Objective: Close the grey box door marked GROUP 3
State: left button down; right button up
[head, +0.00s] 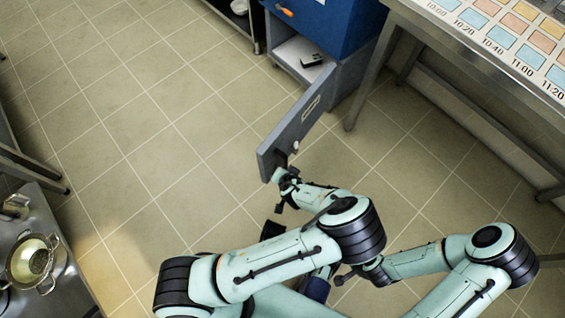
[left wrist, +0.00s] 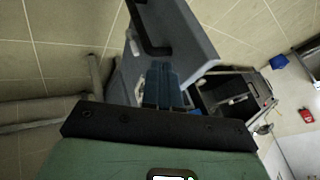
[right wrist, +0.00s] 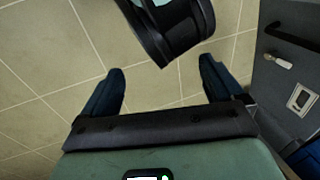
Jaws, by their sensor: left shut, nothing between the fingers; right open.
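The grey box door (head: 293,125) stands swung open from the grey box (head: 348,78) at the top. A pale label plate shows on its face, but I cannot read it. A small light knob sits near its free edge. My left gripper (head: 284,182) is shut and empty, close to that free edge; I cannot tell if it touches. In the left wrist view the shut fingers (left wrist: 165,88) lie in front of the door (left wrist: 190,32). My right gripper (right wrist: 160,85) is open and empty, with the door (right wrist: 285,65) to its right; my left arm partly hides it in the head view.
A small black object (head: 311,60) lies inside the open box. A blue cabinet (head: 325,22) sits above it. A steel table with a coloured chart (head: 500,40) stands at the right, and a counter with a strainer (head: 38,262) at the left. The tiled floor left of the door is clear.

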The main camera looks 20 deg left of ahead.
pick_arm(q)
jog(key=b, duration=0.3)
send_near(269, 158)
notch_tip(269, 158, down, 4)
jog(key=w+d, duration=0.1)
jog(key=d, duration=0.1)
jog(key=shift+w+a+r, duration=0.1)
jog(key=shift+w+a, duration=0.15)
jog(key=shift+a, duration=0.7)
jog(key=shift+w+a+r, duration=0.1)
jog(key=shift+w+a, duration=0.15)
jog(key=shift+a, duration=0.7)
pick_arm(e)
jog(key=w+d+f+t+h, duration=0.1)
jog(key=w+d+f, duration=0.1)
jog(key=w+f, duration=0.2)
jog(key=shift+w+d+f, duration=0.15)
jog(key=shift+d, duration=0.25)
